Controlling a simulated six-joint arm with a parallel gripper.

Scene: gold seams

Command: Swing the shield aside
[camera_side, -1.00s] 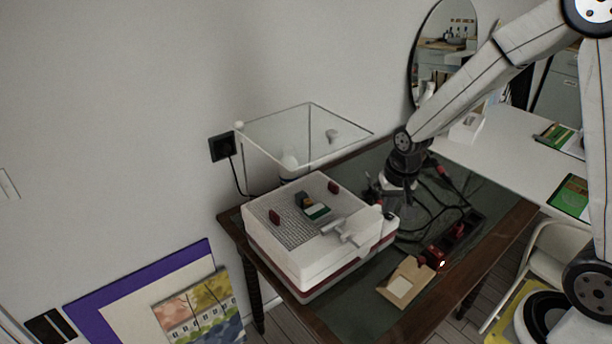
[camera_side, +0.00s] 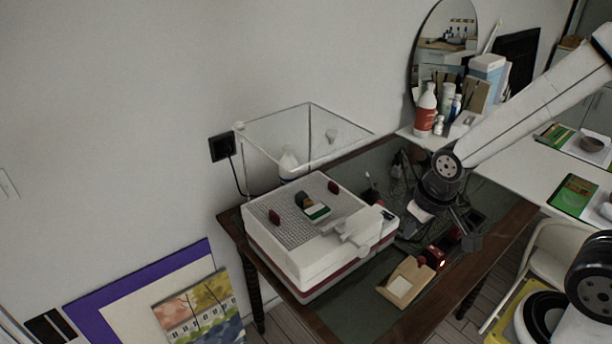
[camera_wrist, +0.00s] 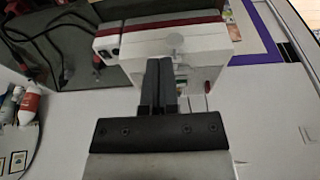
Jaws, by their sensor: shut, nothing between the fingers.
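The clear shield (camera_side: 285,125) is a see-through box-like cover with thin edges. The machine's gridded top (camera_side: 292,222) is uncovered and carries a small dark and green block (camera_side: 312,207) between two red tabs. My gripper (camera_side: 412,226) is beside the machine's right end, apart from the shield. In the wrist view its fingers (camera_wrist: 160,68) are together and empty, pointing at the machine (camera_wrist: 205,40). I cannot make out the shield there.
A pale handle (camera_side: 357,230) juts from the machine's front right. A tan box (camera_side: 405,284) and a red device (camera_side: 440,252) lie on the table near my gripper. Bottles (camera_side: 427,108) stand behind on a white surface. Cables lie on the table.

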